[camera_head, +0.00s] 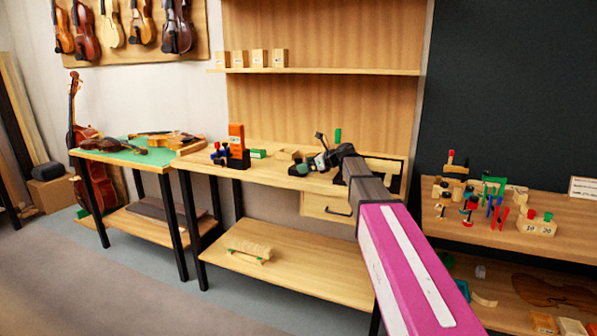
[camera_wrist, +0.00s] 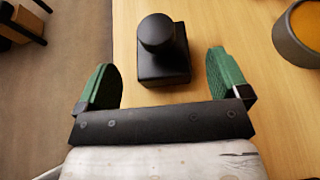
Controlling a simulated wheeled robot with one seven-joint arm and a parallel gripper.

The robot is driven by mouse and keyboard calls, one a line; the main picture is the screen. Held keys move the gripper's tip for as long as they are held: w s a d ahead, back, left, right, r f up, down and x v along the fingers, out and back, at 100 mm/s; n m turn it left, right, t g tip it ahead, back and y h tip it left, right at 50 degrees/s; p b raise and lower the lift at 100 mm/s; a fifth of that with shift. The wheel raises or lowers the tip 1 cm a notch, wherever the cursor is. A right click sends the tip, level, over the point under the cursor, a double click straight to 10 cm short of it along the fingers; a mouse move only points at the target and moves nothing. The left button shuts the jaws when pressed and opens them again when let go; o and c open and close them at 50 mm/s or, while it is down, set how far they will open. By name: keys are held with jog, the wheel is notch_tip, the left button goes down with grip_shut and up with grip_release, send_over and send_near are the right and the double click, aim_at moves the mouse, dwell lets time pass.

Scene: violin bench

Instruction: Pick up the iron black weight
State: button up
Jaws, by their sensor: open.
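The iron black weight (camera_wrist: 165,52), a dark block with a round knob on top, stands upright on the wooden bench top (camera_wrist: 225,20) in the wrist view. My gripper (camera_wrist: 160,72) is open, with one green finger to the left of the weight and one to the right. The weight is ahead of the palm, and visible gaps separate it from both fingers. In the head view my arm reaches to the middle bench, where dark shapes crowd around its end. I cannot clearly pick out the weight there.
A grey cup-like container (camera_wrist: 297,35) with orange contents stands right of my gripper. The bench edge and floor lie to the left. In the head view an orange block on a black stand (camera_head: 236,140) is left of my arm. A shelf (camera_head: 330,71) hangs above the bench.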

jog(key=x, duration=0.4)
jog(key=shift+w+a+f, duration=0.2)
jog(key=shift+f, duration=0.1)
grip_shut()
jog(key=shift+r, duration=0.1)
